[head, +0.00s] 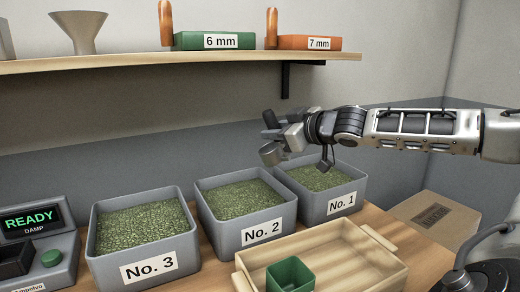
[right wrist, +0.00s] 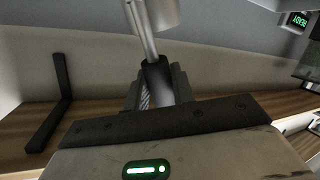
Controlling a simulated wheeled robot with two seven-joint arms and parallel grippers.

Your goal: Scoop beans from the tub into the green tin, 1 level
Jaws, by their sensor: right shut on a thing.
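My right gripper (head: 284,130) is shut on the handle of a metal scoop (head: 270,153). The scoop's cup is raised near the back edges of the No. 2 and No. 1 tubs; its contents cannot be seen. In the right wrist view the scoop's dark handle (right wrist: 157,82) stands between the fingers, with its metal shaft and cup above. The green tin (head: 290,275) stands in the wooden tray at the bottom. Grey tubs No. 1 (head: 343,202), No. 2 (head: 262,233) and No. 3 (head: 150,268) hold green beans. My left gripper is out of view.
The wooden tray (head: 342,228) lies in front of tubs No. 1 and No. 2. A shelf (head: 130,64) above holds a funnel (head: 78,30) and green and orange boxes. A cardboard box (head: 434,222) is at right.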

